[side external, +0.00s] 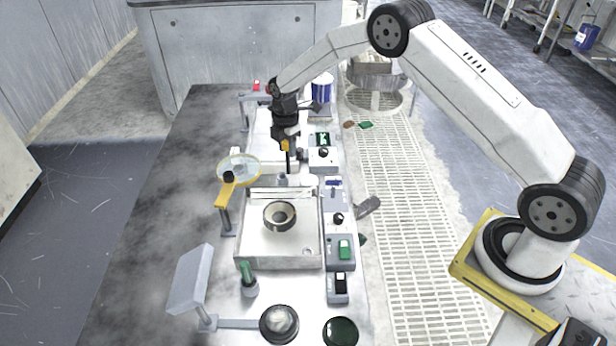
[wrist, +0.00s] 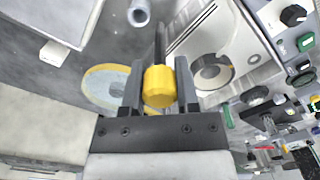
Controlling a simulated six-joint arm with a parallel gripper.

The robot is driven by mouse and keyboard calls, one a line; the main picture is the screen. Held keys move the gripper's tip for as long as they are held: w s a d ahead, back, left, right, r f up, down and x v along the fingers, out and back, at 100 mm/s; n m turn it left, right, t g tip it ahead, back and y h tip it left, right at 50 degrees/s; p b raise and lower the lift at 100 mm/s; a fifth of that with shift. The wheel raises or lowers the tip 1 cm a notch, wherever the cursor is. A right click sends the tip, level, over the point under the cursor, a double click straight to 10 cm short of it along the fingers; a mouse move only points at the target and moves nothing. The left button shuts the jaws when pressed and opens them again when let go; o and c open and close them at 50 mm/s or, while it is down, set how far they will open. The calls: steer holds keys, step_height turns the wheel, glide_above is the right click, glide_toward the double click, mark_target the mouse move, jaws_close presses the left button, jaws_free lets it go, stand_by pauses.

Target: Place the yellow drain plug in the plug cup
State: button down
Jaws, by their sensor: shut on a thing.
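My gripper (side external: 286,138) is shut on the yellow drain plug (side external: 285,146). The plug's yellow head (wrist: 158,86) sits between the two dark fingers in the wrist view, and its thin dark stem points away from the gripper. In the side view the plug hangs roughly upright. An open grey cylinder (wrist: 139,12) shows near the top of the wrist view, apart from the stem.
A tray (side external: 240,255) with a dark ring (side external: 280,215) lies in front of the cup. A yellow-handled magnifier (side external: 238,170) stands to the left. Control boxes (side external: 340,252) line the right.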

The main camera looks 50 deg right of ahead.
steer(key=shift+w+f, duration=1.4)
steer(key=shift+f, duration=0.25)
steer(key=shift+w+f, duration=0.15)
steer(key=shift+f, duration=1.6)
steer(key=shift+f, duration=0.1)
steer(key=shift+c, duration=1.8)
jaws_free()
step_height(320, 180, up, 12)
